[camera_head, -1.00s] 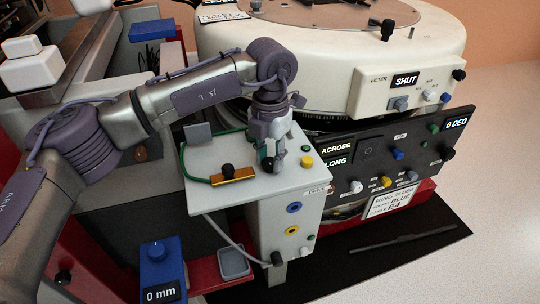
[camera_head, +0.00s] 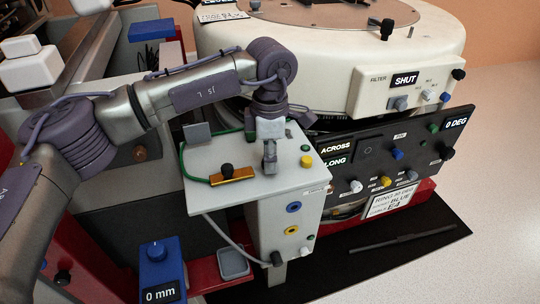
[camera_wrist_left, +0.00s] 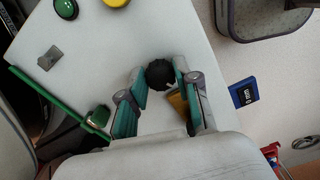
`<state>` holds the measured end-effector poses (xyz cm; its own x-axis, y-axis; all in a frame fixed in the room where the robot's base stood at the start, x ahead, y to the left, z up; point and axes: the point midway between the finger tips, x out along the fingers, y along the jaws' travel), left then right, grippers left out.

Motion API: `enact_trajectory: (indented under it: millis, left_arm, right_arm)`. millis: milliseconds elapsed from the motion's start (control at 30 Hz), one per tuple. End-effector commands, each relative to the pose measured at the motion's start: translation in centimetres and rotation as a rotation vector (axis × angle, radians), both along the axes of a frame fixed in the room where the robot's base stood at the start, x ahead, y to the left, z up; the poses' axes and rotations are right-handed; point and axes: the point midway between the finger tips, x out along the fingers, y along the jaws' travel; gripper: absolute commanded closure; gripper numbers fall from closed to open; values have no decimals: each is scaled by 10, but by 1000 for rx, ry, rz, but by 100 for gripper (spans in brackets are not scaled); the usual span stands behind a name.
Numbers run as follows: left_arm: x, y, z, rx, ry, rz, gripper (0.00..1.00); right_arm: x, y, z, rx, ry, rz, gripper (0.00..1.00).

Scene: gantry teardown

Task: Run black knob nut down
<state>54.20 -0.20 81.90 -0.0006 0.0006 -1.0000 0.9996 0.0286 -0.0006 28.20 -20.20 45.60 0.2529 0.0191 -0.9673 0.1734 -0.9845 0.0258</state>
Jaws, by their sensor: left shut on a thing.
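My left gripper (camera_head: 270,166) points down over the white box top (camera_head: 220,195), right of the gold bar. In the left wrist view, its teal-padded fingers (camera_wrist_left: 159,80) are shut on a round black knob nut (camera_wrist_left: 160,73). In the head view the gripper hides this knob. I cannot tell how far it stands above the box top. My right gripper is not in view.
A yellow button (camera_head: 306,161) and a green button (camera_head: 304,148) lie right of the gripper. A green cable (camera_head: 195,170) runs along the left. A dark control panel (camera_head: 375,160) and the large cream ring housing (camera_head: 320,45) stand behind. A blue box (camera_head: 160,270) reads 0 mm.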

Motion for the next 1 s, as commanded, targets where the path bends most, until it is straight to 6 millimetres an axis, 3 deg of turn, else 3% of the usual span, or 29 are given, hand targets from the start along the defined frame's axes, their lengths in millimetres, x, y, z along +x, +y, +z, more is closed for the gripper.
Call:
enact_trajectory:
  millis: [1000]
  left_arm:
    - [-1,1,2,-1,-2,-964,100]
  right_arm:
    - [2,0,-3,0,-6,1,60]
